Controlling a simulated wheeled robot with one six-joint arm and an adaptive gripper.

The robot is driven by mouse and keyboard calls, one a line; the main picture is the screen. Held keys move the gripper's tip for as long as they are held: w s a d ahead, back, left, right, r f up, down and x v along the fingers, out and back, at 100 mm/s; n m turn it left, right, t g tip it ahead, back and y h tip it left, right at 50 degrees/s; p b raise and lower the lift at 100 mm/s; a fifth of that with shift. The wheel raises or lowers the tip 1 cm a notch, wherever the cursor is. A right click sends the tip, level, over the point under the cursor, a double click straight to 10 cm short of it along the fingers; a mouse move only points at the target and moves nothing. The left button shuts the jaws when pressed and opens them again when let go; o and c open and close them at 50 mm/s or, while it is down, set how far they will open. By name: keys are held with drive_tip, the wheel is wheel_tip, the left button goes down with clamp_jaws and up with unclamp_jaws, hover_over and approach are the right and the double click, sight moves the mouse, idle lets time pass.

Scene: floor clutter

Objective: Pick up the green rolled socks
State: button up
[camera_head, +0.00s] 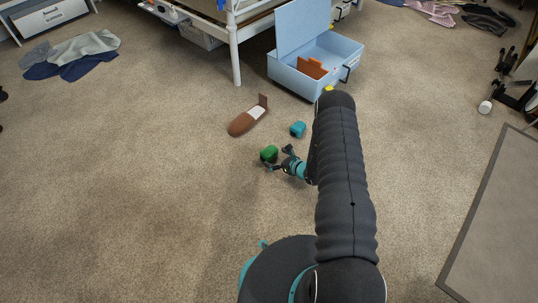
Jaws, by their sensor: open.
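The green rolled socks (269,154) lie on the beige carpet near the middle of the head view, as a small rounded bundle. My gripper (277,157) is low over the carpet, just right of the socks. Its fingers are apart, one beside the lower right of the socks and one further to the upper right. I cannot tell whether a finger touches the socks. My dark arm covers the floor to the right of the gripper.
A teal bundle (297,129) and a brown slipper-like item (247,117) lie just beyond. An open light-blue box (330,62) stands by a white bed leg (235,55). A grey panel (500,225) is at right.

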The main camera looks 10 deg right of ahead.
drive_tip(key=shift+x, duration=0.95)
drive_tip(key=c, duration=0.8)
drive_tip(key=shift+c, duration=0.2)
